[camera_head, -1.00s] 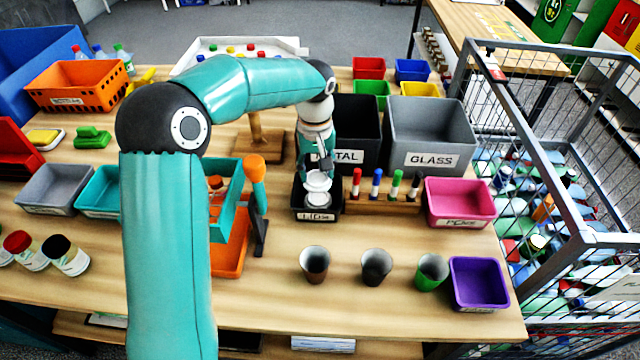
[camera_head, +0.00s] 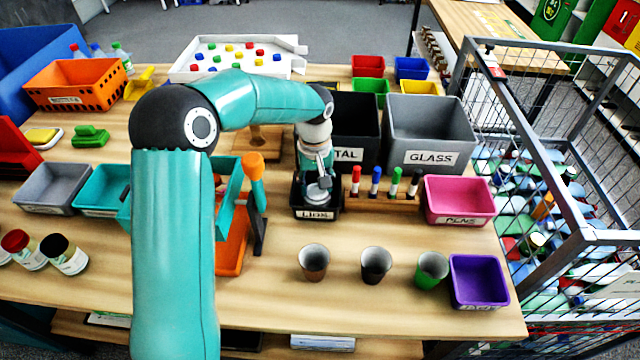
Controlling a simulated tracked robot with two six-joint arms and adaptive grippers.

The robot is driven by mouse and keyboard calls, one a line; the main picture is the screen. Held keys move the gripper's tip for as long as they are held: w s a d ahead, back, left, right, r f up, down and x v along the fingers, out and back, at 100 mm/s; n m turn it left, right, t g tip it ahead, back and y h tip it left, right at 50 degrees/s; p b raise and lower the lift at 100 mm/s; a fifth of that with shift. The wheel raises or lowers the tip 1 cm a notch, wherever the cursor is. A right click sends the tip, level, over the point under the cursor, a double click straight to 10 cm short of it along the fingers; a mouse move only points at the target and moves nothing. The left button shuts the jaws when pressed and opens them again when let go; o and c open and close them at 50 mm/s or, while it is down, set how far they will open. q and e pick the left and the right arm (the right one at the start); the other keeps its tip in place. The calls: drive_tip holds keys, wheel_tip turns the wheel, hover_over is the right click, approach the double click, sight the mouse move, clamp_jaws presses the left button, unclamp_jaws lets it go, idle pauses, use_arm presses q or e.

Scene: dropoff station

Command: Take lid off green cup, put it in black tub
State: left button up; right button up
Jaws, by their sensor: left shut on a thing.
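The green cup (camera_head: 432,270) stands upright on the table at the right of a row of three cups, its top open with no lid on it. The small black tub (camera_head: 317,214) with a "LIDS" label stands behind the cups. My left gripper (camera_head: 318,180) points down into the tub and is shut on a pale round lid (camera_head: 318,193). The lid is inside or just above the tub's opening; I cannot tell whether it touches the bottom or other lids. My right gripper is not in view.
A brown cup (camera_head: 314,262) and a black cup (camera_head: 376,265) stand open beside the green one. A marker rack (camera_head: 385,202) is right of the tub, large bins (camera_head: 430,130) behind, an orange-topped stand (camera_head: 254,200) left. The front table is clear.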

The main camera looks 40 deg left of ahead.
sight(316, 190)
use_arm(q)
drive_tip(key=o, duration=1)
drive_tip(key=shift+r+p, duration=0.65)
drive_tip(key=shift+p, duration=0.05)
wheel_tip(316, 190, up, 12)
drive_tip(key=shift+s+f+b, duration=0.1)
drive_tip(key=shift+f+b, duration=0.1)
drive_tip(key=shift+b, duration=0.2)
drive_tip(key=shift+f, duration=0.1)
